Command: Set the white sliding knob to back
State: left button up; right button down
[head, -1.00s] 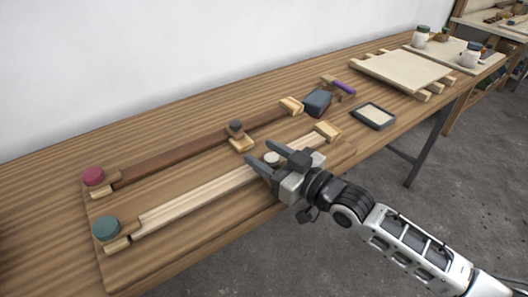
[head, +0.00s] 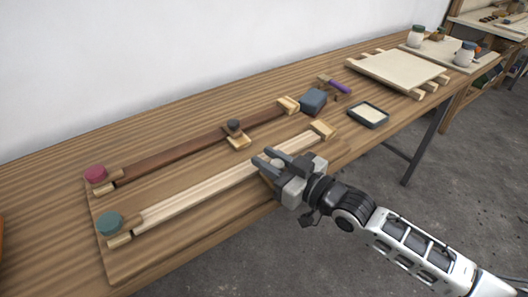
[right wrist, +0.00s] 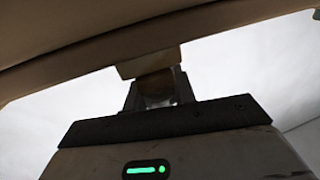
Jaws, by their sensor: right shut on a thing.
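The white sliding knob (head: 278,163) shows as a small pale patch between the fingers of my right gripper (head: 268,158). It sits on the pale wooden rail (head: 195,203), in the rail's right half. My right gripper is shut on the knob, and its fingers hide most of it. In the right wrist view the fingers (right wrist: 155,90) close under a light wooden block (right wrist: 150,62), and the knob cannot be made out clearly. My left gripper is not in view.
A parallel dark rail (head: 180,153) with a dark knob (head: 234,126) lies behind. Pink (head: 96,174) and green (head: 110,222) round pieces mark the left ends. A blue block (head: 313,101) and a dark tray (head: 368,121) lie to the right.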

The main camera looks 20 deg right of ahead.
jog(key=c, duration=1.1)
grip_release()
jog(key=shift+w, duration=0.1)
jog(key=shift+c, duration=0.2)
jog(key=v, duration=1.6)
jog(key=shift+a, duration=0.1)
jog(key=shift+f, duration=0.1)
jog(key=s+a+f+m+g+h, duration=0.2)
jog(key=a+f+h, duration=0.1)
jog(key=f, duration=0.5)
jog(key=s+a+f+m+g+h, duration=0.2)
jog(key=a+f, duration=0.3)
jog(key=f, duration=0.4)
jog(key=shift+s+h, duration=0.25)
jog(key=shift+h, duration=0.55)
